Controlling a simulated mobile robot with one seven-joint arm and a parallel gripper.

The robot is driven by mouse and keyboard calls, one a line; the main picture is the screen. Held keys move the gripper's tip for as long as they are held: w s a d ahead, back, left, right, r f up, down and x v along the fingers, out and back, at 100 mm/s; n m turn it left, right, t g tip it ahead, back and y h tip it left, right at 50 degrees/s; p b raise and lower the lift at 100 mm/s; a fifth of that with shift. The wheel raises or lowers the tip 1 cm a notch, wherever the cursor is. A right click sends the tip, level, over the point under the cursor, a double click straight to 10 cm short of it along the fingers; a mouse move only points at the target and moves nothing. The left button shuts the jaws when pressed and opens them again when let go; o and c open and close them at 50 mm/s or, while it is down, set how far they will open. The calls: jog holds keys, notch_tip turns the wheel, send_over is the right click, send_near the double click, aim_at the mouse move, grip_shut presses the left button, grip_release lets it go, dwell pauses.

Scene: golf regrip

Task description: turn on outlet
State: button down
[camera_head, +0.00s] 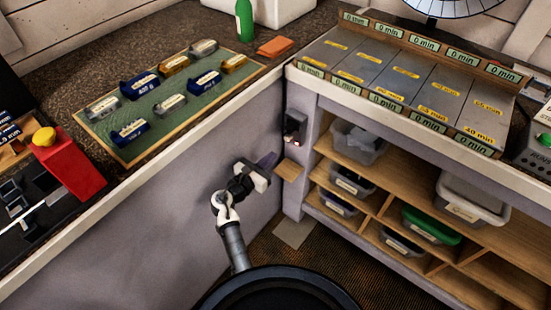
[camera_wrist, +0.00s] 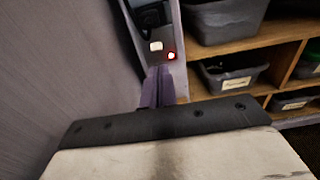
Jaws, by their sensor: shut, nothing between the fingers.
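The outlet (camera_head: 294,127) is a dark box on the narrow grey post where the two counters meet. In the wrist view the outlet (camera_wrist: 150,16) is at the top centre, with a pale switch (camera_wrist: 156,46) and a glowing red light (camera_wrist: 171,56) below it. My gripper (camera_head: 270,160) is shut and empty, a little below and left of the outlet in the head view. In the wrist view its purple fingertips (camera_wrist: 157,84) are together, just below the switch and light. I cannot tell whether they touch the post.
A small wooden ledge (camera_head: 289,170) juts out close to my gripper. Shelves with several bins (camera_head: 358,142) stand to the right. A grey panel (camera_head: 165,225) closes off the left side. A green mat (camera_head: 160,135) with labelled pieces lies on the left counter.

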jog(key=shift+s+a+r, duration=0.6)
jog(key=shift+s+r, duration=0.2)
jog(key=shift+r, duration=0.15)
